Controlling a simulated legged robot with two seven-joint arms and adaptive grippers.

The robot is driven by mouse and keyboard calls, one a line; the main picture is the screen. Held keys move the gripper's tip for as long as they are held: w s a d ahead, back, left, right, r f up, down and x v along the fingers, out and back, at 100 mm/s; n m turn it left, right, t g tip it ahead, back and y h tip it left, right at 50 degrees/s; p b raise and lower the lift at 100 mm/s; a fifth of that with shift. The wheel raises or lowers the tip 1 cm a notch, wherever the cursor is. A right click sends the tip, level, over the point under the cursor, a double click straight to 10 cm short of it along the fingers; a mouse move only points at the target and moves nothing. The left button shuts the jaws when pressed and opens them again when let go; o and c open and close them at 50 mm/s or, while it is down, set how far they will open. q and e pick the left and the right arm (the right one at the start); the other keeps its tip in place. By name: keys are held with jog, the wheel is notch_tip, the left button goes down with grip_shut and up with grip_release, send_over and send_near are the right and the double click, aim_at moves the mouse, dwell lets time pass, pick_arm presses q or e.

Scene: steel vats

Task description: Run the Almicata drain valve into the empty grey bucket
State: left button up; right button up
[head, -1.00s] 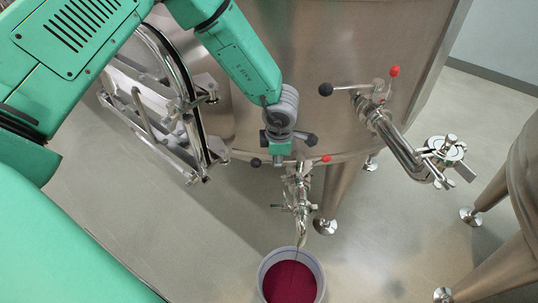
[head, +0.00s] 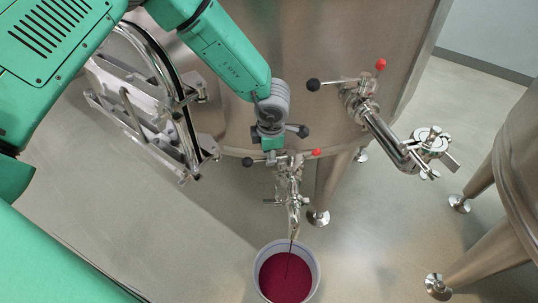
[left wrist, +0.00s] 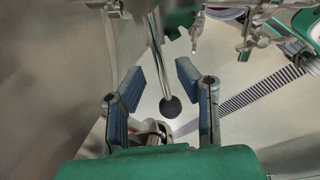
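The drain valve (head: 289,185) sits low on the big steel vat, with a handle ending in a black knob (head: 247,162) and a red knob (head: 316,152). A thin dark stream runs from its spout into the grey bucket (head: 263,252) on the floor below, which holds dark red liquid (head: 286,278). My left gripper (head: 272,150) is just above the valve in the head view. In the left wrist view its blue-padded fingers (left wrist: 160,82) are apart with nothing clamped; a black ball knob on a rod (left wrist: 171,107) shows between and beyond them. My right gripper is not seen.
An upper valve (head: 365,95) with black and red knobs and a slanting pipe is on the right. The open hatch frame (head: 150,95) stands left of my arm. Another vat (head: 520,165) is at the right edge. Floor left of the bucket is clear.

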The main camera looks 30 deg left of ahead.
pick_arm(q)
notch_tip(320, 180, up, 11)
jog(key=s+d, duration=0.1)
jog(key=shift+s+d+f, duration=0.15)
jog(key=shift+s, duration=0.15)
